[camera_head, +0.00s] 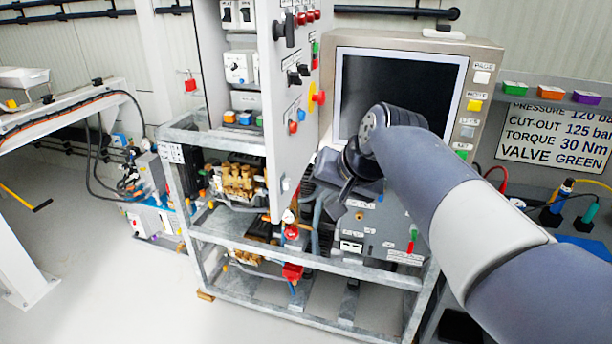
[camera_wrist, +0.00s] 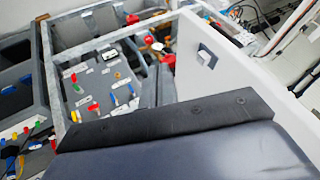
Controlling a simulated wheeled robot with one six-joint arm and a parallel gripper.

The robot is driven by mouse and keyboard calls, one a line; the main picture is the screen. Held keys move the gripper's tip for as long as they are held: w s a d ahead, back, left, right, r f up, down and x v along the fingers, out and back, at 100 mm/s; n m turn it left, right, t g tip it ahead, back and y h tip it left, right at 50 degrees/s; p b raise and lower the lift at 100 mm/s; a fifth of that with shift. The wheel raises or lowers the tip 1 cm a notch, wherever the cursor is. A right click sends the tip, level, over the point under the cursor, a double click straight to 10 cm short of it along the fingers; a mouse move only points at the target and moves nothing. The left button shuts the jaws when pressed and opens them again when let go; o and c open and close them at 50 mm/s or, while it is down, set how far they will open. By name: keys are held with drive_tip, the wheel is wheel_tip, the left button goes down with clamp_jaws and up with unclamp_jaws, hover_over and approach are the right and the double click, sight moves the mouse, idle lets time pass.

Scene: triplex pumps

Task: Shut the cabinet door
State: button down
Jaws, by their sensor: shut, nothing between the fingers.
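The cabinet door (camera_head: 292,110) is a pale grey panel with switches, red buttons and small labels on its face. It stands open, swung out towards me, with its face turned to the right. The cabinet (camera_head: 205,60) shows its interior with breakers and devices to the left of the door. My gripper (camera_head: 345,188) is to the right of the door, on its button side, and is shut and empty. In the wrist view my gripper (camera_wrist: 172,115) is a dark bar in front, and the door (camera_wrist: 240,85) with a small square latch is just beyond it. I cannot tell if they touch.
A grey metal frame (camera_head: 290,248) carries the cabinet, brass-coloured pump parts (camera_head: 240,183) and a sloped control panel (camera_head: 375,225). A screen console (camera_head: 400,90) stands behind my arm. A shelf with coloured boxes (camera_head: 550,92) is at the right. Floor is clear at the lower left.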

wheel_tip(320, 180, up, 3)
drive_tip(key=p, duration=0.2)
approach(283, 207)
wheel_tip(283, 207, down, 4)
drive_tip(key=w, duration=0.3)
drive_tip(key=shift+a+f, duration=0.1)
drive_tip(key=shift+a, duration=0.45)
drive_tip(key=shift+a, duration=0.1)
